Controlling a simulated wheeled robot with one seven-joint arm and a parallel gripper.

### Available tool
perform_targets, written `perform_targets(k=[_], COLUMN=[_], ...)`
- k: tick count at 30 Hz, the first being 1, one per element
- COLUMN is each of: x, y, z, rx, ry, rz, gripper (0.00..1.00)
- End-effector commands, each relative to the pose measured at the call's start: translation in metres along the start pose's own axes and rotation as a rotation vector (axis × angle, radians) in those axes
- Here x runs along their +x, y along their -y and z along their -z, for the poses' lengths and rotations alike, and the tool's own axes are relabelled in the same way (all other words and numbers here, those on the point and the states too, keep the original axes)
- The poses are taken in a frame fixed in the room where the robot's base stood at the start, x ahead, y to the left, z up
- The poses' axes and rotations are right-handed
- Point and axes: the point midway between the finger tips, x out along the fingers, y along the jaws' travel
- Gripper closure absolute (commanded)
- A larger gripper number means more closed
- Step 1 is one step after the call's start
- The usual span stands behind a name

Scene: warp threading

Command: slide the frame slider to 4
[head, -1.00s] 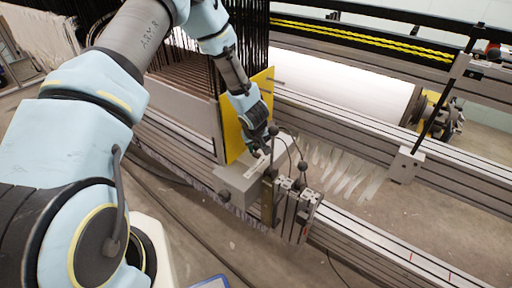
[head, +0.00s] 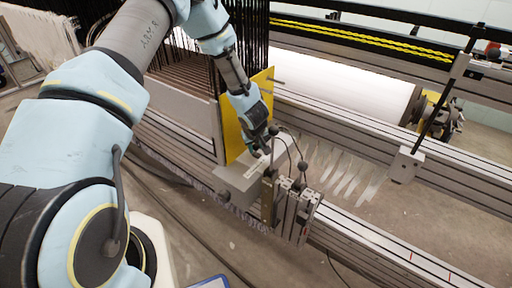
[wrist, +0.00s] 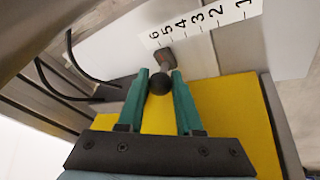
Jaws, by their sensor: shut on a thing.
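The frame slider's black ball knob (wrist: 158,85) is between the teal fingertips of my gripper (wrist: 160,80) in the wrist view. My gripper is shut on it. The slider's dark block (wrist: 167,57) shows just past the knob, below the white number scale (wrist: 205,20). The scale reads 6 to 1 from left to right. The block is near the 5; the exact mark is hard to tell. In the head view my gripper (head: 264,146) reaches down over the grey slider housing (head: 236,178); the knob is hidden there.
A yellow plate (head: 232,128) stands beside my gripper. A metal clamp unit with upright levers (head: 296,212) is close on the right. Long grey rails (head: 365,240) run to the lower right. Black cables (wrist: 72,55) lie left of the knob in the wrist view.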

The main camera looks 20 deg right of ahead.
Motion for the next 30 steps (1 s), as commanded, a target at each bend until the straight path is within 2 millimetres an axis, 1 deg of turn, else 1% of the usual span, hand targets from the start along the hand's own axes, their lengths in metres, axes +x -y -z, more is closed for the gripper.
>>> perform_targets(k=[8, 13, 16, 25, 26, 30], x=[0.000, -0.006, -0.010, -0.012, -0.012, -0.012], y=[0.002, 0.021, 0.027, 0.028, 0.028, 0.028], z=[-0.001, -0.011, -0.015, -0.015, -0.015, -0.015], rx=[0.000, 0.000, -0.001, -0.003, -0.003, -0.002], ry=[0.000, 0.001, 0.002, 0.002, 0.002, 0.002], rz=[0.001, 0.003, 0.002, 0.001, 0.001, 0.001], gripper=[1.00, 1.00, 1.00, 1.00, 0.62, 0.47])
